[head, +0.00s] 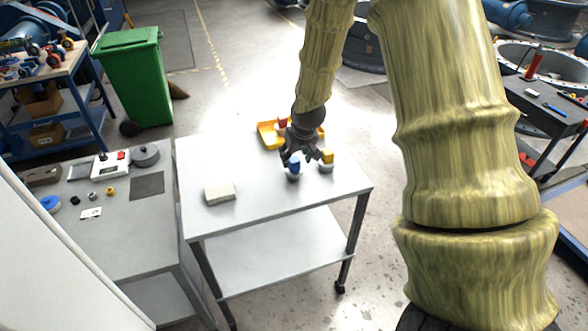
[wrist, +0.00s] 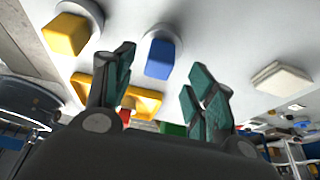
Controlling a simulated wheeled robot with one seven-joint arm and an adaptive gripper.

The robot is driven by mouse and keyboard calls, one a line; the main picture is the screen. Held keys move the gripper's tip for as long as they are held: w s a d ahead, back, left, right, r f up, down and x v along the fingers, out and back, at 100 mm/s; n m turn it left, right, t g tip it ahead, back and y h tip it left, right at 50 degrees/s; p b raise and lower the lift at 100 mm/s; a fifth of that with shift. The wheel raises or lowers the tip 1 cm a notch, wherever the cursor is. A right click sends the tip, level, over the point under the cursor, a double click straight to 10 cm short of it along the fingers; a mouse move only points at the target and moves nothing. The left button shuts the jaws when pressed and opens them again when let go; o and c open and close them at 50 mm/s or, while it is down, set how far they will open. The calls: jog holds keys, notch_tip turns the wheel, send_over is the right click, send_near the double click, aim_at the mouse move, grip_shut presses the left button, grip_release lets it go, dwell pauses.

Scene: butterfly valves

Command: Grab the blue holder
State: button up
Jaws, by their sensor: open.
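The blue holder (head: 294,168) stands on a grey round base on the white table, near its far right part. In the wrist view, the blue holder (wrist: 161,58) shows between and a little beyond my fingertips, in line with the gap. My gripper (head: 299,157) is open and hangs just above and behind the blue holder. In the wrist view, my gripper (wrist: 160,73) has nothing between its two green-padded fingers. In the head view, the fingers partly cover the holder's top; I cannot tell whether they touch it.
A yellow holder (head: 328,158) stands close to the right of the blue one. A yellow tray (head: 267,136) with a red item lies behind my gripper. A pale block (head: 219,193) lies at the table's front left. The table's middle (head: 240,165) is clear.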

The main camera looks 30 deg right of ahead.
aim_at(294, 159)
jog(key=shift+p+x, duration=0.55)
jog(key=shift+x, duration=1.7)
jog(key=shift+w+d+r, duration=0.1)
jog(key=shift+w+r, duration=0.05)
grip_shut()
